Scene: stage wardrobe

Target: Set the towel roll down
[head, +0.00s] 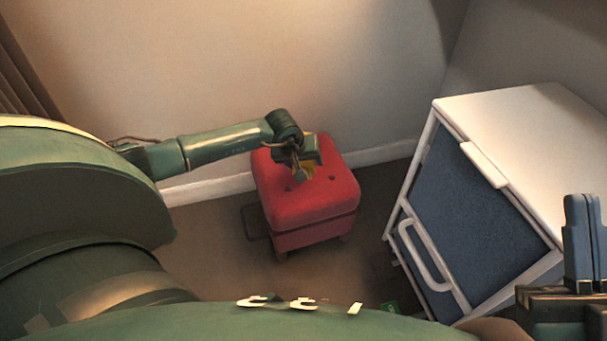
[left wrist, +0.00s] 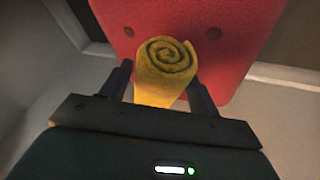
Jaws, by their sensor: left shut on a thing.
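The towel roll (left wrist: 165,65) is yellow and shows its spiral end in the left wrist view, between the two dark fingers of my left gripper (left wrist: 160,85). In the head view my left gripper (head: 303,172) is over the red stool's top, shut on the roll, which shows only as small yellow patches. The red stool (head: 318,205) has a padded, buttoned seat. I cannot tell whether the roll touches the seat. My right gripper (head: 582,240) is at the right edge of the head view, partly cut off; its jaw opening is not clear.
A white cabinet with a blue front (head: 475,220) and a white handle (head: 425,260) stands right of the stool. The wall and white skirting (head: 215,188) run close behind the stool. A small green item (head: 390,307) lies near the cabinet's foot.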

